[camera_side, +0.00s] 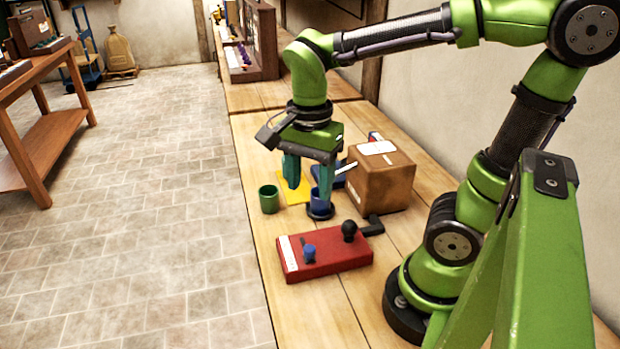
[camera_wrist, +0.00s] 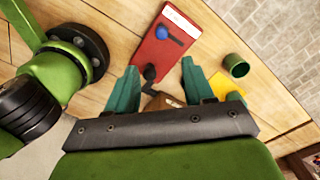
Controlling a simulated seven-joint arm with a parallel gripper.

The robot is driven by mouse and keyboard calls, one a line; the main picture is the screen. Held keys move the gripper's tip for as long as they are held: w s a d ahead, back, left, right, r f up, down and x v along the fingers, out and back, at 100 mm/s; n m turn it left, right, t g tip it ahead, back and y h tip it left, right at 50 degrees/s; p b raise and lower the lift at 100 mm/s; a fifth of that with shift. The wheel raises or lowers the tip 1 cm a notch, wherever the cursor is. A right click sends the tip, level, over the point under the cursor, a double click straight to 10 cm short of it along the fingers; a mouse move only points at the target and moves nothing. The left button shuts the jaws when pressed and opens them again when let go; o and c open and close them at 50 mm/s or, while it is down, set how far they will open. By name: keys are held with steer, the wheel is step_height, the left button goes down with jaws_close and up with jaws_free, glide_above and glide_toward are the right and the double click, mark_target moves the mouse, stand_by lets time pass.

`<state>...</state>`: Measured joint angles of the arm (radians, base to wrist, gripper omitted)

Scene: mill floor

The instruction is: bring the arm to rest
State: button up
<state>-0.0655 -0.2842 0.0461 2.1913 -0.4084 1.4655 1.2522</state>
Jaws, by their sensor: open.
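My gripper (camera_side: 308,184) has two teal fingers spread apart and pointing down over the workbench (camera_side: 262,282). In the wrist view the fingers of my gripper (camera_wrist: 159,68) also stand wide apart with nothing held between them. In the side view the right finger overlaps a blue cup (camera_side: 320,206) that seems to stand on a dark round base. I cannot tell whether the finger touches it. The arm is bent over the bench, with its wrist hanging down.
A green cup (camera_side: 269,199) stands left of my gripper, beside a yellow sheet (camera_side: 293,190). A cardboard box (camera_side: 380,180) stands close on the right. A red block (camera_side: 325,262) with a blue knob and a black knob lies in front. The bench's front left corner is clear.

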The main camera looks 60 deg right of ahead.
steer(key=shift+r, duration=0.65)
steer(key=n+t, duration=0.2)
steer(key=n, duration=0.2)
steer(key=r+n+t+y, duration=0.1)
steer(key=n+t, duration=0.1)
steer(key=n, duration=0.3)
steer(key=n+t+y, duration=0.1)
steer(key=n+t, duration=0.2)
steer(key=n, duration=0.2)
steer(key=shift+s+a+r, duration=0.15)
steer(key=shift+s+r, duration=0.05)
steer(key=shift+r, duration=0.15)
stand_by(0.9)
